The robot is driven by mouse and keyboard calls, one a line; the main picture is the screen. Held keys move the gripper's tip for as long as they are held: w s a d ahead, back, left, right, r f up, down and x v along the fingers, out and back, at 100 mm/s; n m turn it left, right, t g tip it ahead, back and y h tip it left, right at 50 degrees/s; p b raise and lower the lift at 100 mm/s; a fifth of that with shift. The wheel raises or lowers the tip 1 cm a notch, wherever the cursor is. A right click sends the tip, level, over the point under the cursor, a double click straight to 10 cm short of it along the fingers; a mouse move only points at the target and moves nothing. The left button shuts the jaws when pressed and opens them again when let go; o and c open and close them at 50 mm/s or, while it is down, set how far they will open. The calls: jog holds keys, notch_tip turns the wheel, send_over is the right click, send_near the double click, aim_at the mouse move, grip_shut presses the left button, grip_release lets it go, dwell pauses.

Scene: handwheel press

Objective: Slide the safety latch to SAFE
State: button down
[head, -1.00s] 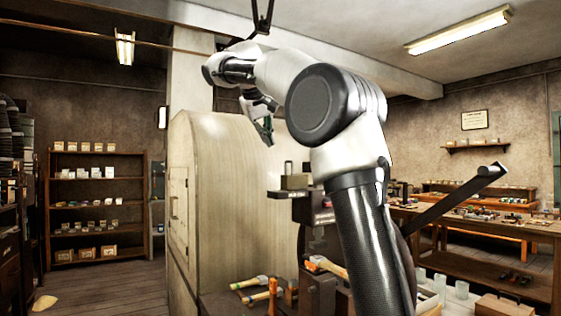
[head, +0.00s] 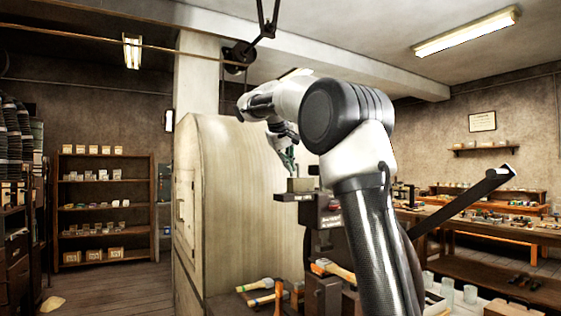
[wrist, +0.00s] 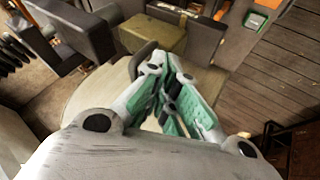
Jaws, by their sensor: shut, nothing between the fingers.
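A brass-coloured block with a dark loop (head: 300,184) sits on a dark ledge with a small unreadable label (head: 293,197), on the dark press body (head: 326,215); it looks like the safety latch, but I cannot be sure. The block also shows at the top of the wrist view (wrist: 153,32), its loop towards my fingers. My gripper (head: 289,158) is just above the block in the head view, shut and empty. In the wrist view its green-padded fingers (wrist: 168,98) are together. I cannot tell whether they touch the loop.
A large rounded cream cabinet (head: 235,200) stands left of the press. Hammers (head: 263,292) lie low in front. A dark lever bar (head: 465,198) slants out at the right. A workbench (head: 500,230) with small parts stands behind it. Shelves (head: 105,205) are at the far left.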

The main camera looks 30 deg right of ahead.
jog(key=shift+d, duration=0.5)
jog(key=d, duration=0.4)
jog(key=shift+w+d+r, duration=0.1)
